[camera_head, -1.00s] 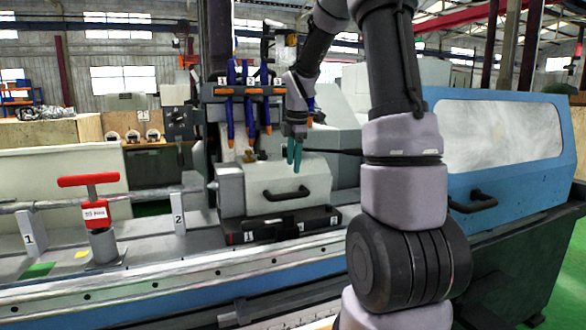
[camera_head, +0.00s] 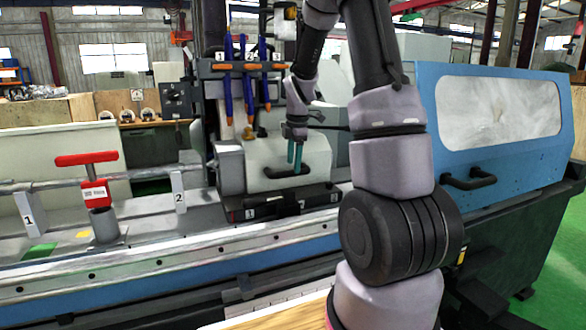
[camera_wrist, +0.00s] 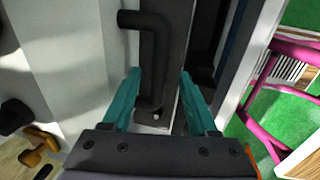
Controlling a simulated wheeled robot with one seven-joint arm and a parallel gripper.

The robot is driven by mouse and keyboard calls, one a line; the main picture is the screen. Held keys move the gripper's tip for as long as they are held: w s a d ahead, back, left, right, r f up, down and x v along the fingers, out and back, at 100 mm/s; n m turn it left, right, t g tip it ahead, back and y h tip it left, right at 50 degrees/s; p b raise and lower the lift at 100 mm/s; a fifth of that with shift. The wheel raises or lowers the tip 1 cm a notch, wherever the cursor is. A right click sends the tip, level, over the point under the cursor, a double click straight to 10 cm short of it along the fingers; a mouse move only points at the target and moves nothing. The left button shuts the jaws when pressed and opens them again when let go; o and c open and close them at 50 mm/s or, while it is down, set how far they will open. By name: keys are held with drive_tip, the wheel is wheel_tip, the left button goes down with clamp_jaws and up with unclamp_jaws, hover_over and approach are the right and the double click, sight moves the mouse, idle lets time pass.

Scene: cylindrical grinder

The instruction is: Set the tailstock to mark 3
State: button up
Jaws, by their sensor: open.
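My gripper (camera_head: 294,155) has teal fingers and is open and empty, pointing down at the front of a grey housing (camera_head: 245,170) with a black bar handle (camera_head: 288,172). In the wrist view, a black bar handle (camera_wrist: 150,60) lies ahead of and between the open fingers (camera_wrist: 160,95); I cannot tell whether they touch it.
A black numbered tray (camera_head: 270,205) lies below the housing. Blue and orange tools (camera_head: 240,75) hang on a numbered rack behind my gripper. A blue door with a window (camera_head: 500,110) is at right. In the wrist view, a magenta frame (camera_wrist: 270,75) stands over green floor.

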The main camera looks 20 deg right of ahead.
drive_tip(key=shift+w+f, duration=0.15)
drive_tip(key=shift+f, duration=0.55)
drive_tip(key=shift+w+f, duration=0.15)
drive_tip(key=shift+f, duration=0.55)
clamp_jaws()
idle(0.4)
